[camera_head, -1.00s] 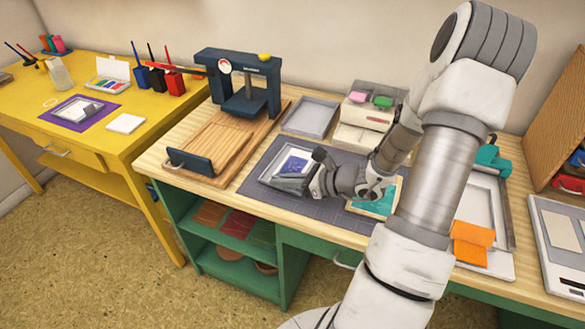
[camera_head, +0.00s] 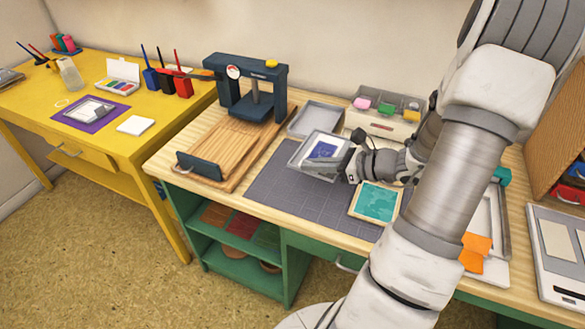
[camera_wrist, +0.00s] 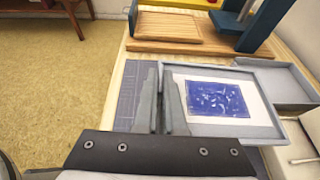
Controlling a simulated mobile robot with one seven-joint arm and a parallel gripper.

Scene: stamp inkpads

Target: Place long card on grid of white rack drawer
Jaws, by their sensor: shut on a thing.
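My gripper (camera_head: 349,158) is shut on the left wall of a shallow grey tray (camera_wrist: 232,136), also seen in the head view (camera_head: 295,158). A white card with a blue print (camera_wrist: 215,98) lies flat in the tray; in the head view the card (camera_head: 322,149) is partly hidden by my gripper. The tray seems held over the far edge of the dark gridded mat (camera_head: 290,195); its height is unclear. A white box unit (camera_head: 376,125) stands just behind. I cannot tell for sure which thing is the rack drawer with the grid.
A second, empty grey tray (camera_head: 314,118) lies behind the held one. A teal print in a wooden frame (camera_head: 376,203) lies on the mat in front. A dark blue press (camera_head: 250,85) on a wooden board stands at left. Orange cloth (camera_head: 475,250) lies at right. The mat's left part is clear.

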